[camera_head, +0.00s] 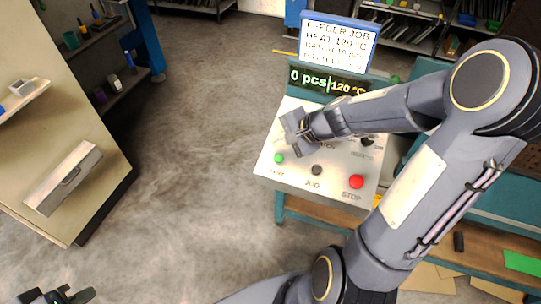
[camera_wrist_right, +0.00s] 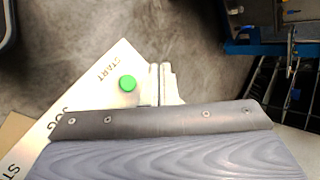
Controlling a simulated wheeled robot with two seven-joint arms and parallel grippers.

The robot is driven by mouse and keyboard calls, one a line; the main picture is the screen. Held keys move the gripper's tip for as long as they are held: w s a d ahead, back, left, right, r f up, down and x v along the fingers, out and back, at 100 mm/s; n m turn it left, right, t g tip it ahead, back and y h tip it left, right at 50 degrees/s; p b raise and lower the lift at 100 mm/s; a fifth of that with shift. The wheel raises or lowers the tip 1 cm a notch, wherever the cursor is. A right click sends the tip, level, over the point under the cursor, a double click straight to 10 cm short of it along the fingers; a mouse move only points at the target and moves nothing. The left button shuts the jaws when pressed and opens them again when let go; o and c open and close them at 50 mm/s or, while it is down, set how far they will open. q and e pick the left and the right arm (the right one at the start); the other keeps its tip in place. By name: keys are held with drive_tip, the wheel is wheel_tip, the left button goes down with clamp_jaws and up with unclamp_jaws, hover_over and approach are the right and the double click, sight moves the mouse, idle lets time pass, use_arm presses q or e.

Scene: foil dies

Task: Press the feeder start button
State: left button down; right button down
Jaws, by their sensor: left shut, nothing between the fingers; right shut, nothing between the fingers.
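The green start button (camera_head: 279,158) sits at the lower left of the sloped white control panel (camera_head: 262,165). It also shows in the right wrist view (camera_wrist_right: 127,83), beside the printed word START. A dark JOG button (camera_head: 317,170) and a red STOP button (camera_head: 356,181) are to its right. My right gripper (camera_head: 296,135) is shut and empty over the panel's left part, beyond the green button in the head view. In the right wrist view its closed fingers (camera_wrist_right: 160,84) are just right of the button, with a visible gap. My left gripper (camera_head: 62,297) is at the bottom left, shut and far from the panel.
A display (camera_head: 330,82) reads 0 pcs and 120 °C, below a job sign (camera_head: 339,42). My right arm covers the panel's right part. A beige cabinet (camera_head: 50,130) stands at left. A workbench (camera_head: 430,277) is at lower right. The floor between is clear.

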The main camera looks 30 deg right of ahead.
drive_tip(key=shift+d, duration=0.1)
drive_tip(key=shift+f, duration=0.1)
drive_tip(key=b, duration=0.6)
hover_over(282, 161)
drive_tip(key=f, duration=0.7)
drive_tip(key=shift+s+a+f, duration=0.2)
drive_tip(key=shift+a+f, duration=0.05)
drive_tip(key=shift+a, duration=0.1)
drive_tip(key=shift+w+d+f+b, duration=0.15)
drive_tip(key=shift+f+b, duration=0.2)
idle(0.8)
drive_tip(key=shift+d+f+b, duration=0.1)
drive_tip(key=shift+f+b, duration=0.25)
drive_tip(key=shift+b, duration=0.1)
